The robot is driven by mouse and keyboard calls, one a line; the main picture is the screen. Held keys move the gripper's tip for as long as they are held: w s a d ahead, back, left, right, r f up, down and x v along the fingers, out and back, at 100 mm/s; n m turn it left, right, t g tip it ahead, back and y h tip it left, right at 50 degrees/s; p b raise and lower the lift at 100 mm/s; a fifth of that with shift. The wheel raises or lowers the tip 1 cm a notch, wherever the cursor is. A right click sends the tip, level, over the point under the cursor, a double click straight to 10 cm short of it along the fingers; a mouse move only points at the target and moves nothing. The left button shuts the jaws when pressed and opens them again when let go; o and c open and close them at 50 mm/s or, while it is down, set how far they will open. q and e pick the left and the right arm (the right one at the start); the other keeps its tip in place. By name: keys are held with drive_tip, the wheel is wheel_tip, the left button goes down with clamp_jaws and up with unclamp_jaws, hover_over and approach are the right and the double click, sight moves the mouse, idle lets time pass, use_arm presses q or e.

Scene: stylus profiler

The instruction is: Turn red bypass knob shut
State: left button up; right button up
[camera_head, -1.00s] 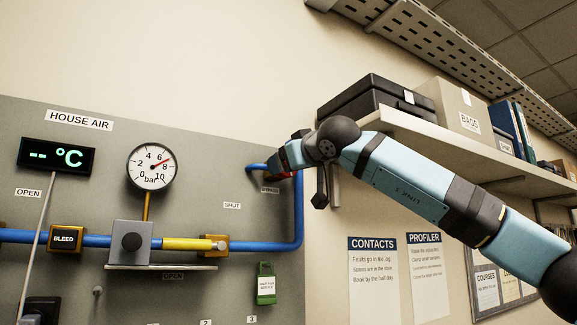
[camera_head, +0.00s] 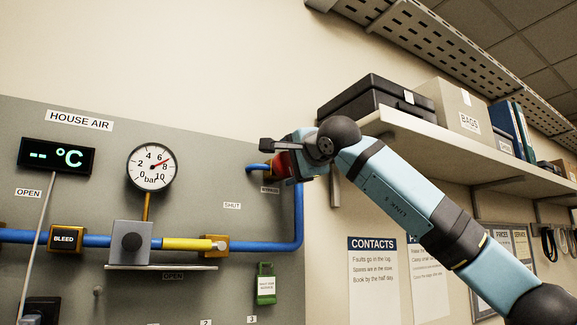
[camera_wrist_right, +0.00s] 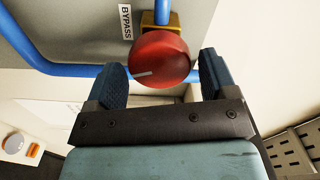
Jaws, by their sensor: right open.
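The red bypass knob (camera_wrist_right: 160,62) shows large in the right wrist view, with a white pointer line on its face pointing left in that picture. It sits on a brass valve body (camera_wrist_right: 155,22) beside the BYPASS label (camera_wrist_right: 126,22). My right gripper (camera_wrist_right: 162,72) is open, with one dark blue finger on each side of the knob. The left-hand finger looks very close to it; I cannot tell whether it touches. In the head view my right gripper (camera_head: 288,163) reaches the panel's right edge and hides most of the knob. My left gripper is out of view.
A shelf (camera_head: 420,130) with boxes stands above my right arm.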

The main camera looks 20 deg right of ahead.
drive_tip(key=m, duration=0.8)
drive_tip(key=shift+m, duration=0.3)
drive_tip(key=m, duration=0.8)
drive_tip(key=c, duration=1)
drive_tip(key=n, duration=0.2)
drive_tip(key=shift+d+r+n, duration=0.1)
drive_tip(key=shift+n, duration=0.3)
drive_tip(key=n, duration=0.8)
drive_tip(key=shift+n, duration=0.3)
drive_tip(key=n, duration=1.2)
drive_tip(key=shift+n, duration=0.3)
drive_tip(key=n, duration=0.7)
drive_tip(key=shift+n, duration=0.4)
drive_tip(key=o, duration=1.2)
